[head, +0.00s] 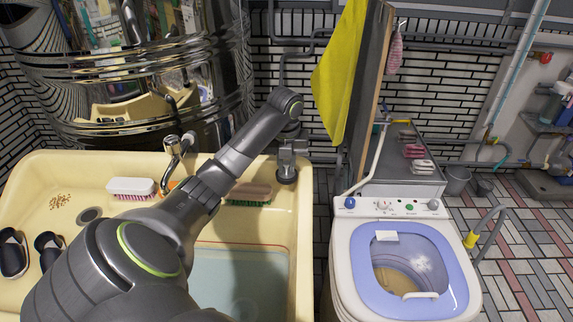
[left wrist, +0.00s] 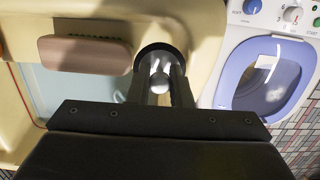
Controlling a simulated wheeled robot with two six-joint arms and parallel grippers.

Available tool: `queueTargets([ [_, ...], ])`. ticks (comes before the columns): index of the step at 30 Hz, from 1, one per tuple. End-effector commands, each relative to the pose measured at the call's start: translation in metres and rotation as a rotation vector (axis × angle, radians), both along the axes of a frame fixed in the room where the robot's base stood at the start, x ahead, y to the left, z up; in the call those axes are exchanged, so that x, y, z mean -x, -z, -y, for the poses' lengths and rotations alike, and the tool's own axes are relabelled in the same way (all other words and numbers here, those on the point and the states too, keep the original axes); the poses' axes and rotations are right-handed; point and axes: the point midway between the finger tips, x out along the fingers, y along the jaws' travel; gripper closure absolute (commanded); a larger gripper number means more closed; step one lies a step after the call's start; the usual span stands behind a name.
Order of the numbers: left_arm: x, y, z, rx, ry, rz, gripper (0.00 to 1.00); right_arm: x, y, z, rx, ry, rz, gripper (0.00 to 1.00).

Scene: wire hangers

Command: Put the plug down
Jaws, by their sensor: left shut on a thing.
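The plug (left wrist: 158,50) shows in the left wrist view as a dark round disc with a pale knob between my fingers. My left gripper (left wrist: 160,84) is shut on it. In the head view my left gripper (head: 290,150) hangs at the right rim of the cream sink (head: 303,235), near its back corner. The dark plug (head: 287,175) shows just below the fingers. I cannot tell whether the plug touches the rim. My right gripper is not in view.
A pink brush (head: 248,193) and a white-and-red brush (head: 131,187) lie along the sink's back ledge, by the tap (head: 178,150). Dark shoes (head: 14,254) lie at the left. A washing machine (head: 345,255) with its blue lid (head: 365,270) stands right of the sink.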

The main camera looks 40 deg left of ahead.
Motion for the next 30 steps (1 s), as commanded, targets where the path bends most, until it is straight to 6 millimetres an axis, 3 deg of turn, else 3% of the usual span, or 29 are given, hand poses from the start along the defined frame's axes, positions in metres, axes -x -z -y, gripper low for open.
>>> queueTargets([
  [11,0.0,0.009,0.0,0.001,0.0,-0.002,1.0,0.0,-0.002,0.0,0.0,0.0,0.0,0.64],
  [12,0.0,0.01,0.0,0.0,0.0,-0.001,0.8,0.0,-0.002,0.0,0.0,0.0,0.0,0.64],
  [17,0.0,0.01,0.0,0.001,0.0,-0.001,0.6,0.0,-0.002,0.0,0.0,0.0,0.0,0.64],
  [30,0.0,0.003,0.0,-0.001,0.0,0.002,0.6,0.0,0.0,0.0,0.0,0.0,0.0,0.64],
])
